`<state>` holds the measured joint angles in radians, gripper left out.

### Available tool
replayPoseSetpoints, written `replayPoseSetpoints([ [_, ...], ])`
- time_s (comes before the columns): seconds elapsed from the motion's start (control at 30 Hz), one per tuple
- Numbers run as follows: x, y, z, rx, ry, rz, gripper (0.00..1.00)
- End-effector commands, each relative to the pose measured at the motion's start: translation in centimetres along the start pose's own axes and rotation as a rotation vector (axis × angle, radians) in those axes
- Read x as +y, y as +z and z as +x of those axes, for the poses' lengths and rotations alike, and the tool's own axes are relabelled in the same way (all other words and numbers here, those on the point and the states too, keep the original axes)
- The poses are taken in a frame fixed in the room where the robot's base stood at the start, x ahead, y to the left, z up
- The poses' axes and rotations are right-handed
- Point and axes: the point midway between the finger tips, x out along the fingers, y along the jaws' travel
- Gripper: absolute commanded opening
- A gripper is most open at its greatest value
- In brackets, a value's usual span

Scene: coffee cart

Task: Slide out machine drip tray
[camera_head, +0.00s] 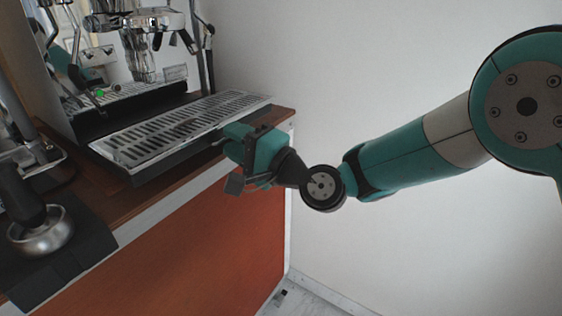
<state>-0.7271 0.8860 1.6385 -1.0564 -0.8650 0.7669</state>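The espresso machine (105,95) stands on the wooden cart top at the upper left. Its drip tray (170,129) has a slotted metal grate in a dark frame and juts out from under the machine toward the cart's front edge. My gripper (225,143) is at the tray's front edge, near its right part, and comes in from the right. The fingertips are close to or touching the rim. The gripper body hides the fingers in part, so I cannot tell whether they are shut on the rim.
The cart's orange front panel (210,250) lies below the top. A white wall (380,90) is behind my arm. The space in front of the cart is clear.

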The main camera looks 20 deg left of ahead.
Motion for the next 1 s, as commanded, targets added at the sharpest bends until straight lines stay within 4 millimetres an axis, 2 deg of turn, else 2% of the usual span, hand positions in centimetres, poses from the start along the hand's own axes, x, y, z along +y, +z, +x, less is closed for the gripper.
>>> replayPoseSetpoints([
  [0.17,0.3,-0.1,-2.2,0.003,0.002,0.003,0.33],
  [0.43,0.6,-0.2,-9.1,0.007,0.002,0.004,0.33],
  [0.6,0.8,-0.1,-12.3,0.004,-0.002,-0.002,0.33],
  [1.0,0.4,0.0,-16.7,0.002,-0.001,-0.002,0.33],
])
